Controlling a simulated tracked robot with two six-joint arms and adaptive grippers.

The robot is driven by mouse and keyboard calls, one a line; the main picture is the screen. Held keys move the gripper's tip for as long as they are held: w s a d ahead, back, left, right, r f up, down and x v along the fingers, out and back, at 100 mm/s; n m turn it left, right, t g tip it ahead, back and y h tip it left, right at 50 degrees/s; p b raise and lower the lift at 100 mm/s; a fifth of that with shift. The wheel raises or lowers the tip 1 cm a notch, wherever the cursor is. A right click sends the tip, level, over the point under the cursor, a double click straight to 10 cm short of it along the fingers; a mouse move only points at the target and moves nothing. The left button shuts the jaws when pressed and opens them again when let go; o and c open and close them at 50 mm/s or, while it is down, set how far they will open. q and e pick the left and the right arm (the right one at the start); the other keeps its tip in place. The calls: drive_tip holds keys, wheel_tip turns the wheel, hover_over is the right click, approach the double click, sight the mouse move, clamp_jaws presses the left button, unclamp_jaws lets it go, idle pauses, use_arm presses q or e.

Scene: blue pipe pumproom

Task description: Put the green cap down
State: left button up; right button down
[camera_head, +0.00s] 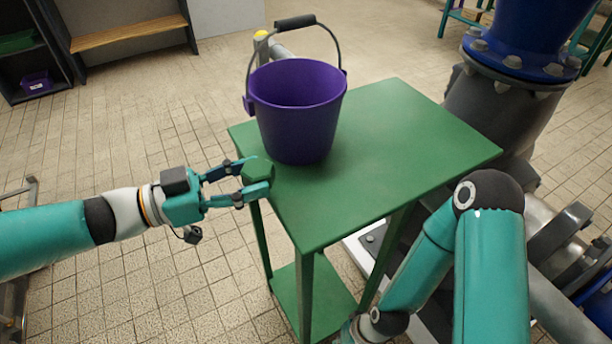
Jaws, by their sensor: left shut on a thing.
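The green cap (258,170) is a small green piece between the fingers of my left gripper (250,178). My left gripper is shut on it, at the left edge of the green table (380,160). The cap's colour is close to the table's, and I cannot tell whether it touches the tabletop. The arm of my right side comes in at the lower right, bent downward; its gripper is not visible.
A purple bucket (298,115) with a raised handle stands on the table, close behind and right of the left gripper. The table's front and right parts are bare. A large blue and grey pipe (520,60) stands beyond the table's right side.

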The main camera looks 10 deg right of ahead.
use_arm(q)
hover_over(298, 188)
drive_tip(key=a, duration=0.1)
drive_tip(key=shift+s+a, duration=0.15)
drive_tip(key=shift+d+f, duration=0.5)
drive_tip(key=shift+d, duration=0.2)
drive_tip(key=shift+f, duration=1.3)
drive_tip(key=shift+a, duration=0.1)
drive_tip(key=shift+f+b, duration=0.3)
drive_tip(key=shift+b, duration=0.45)
drive_tip(key=o, duration=0.9)
drive_tip(key=shift+c, duration=0.2)
drive_tip(key=shift+r, duration=0.1)
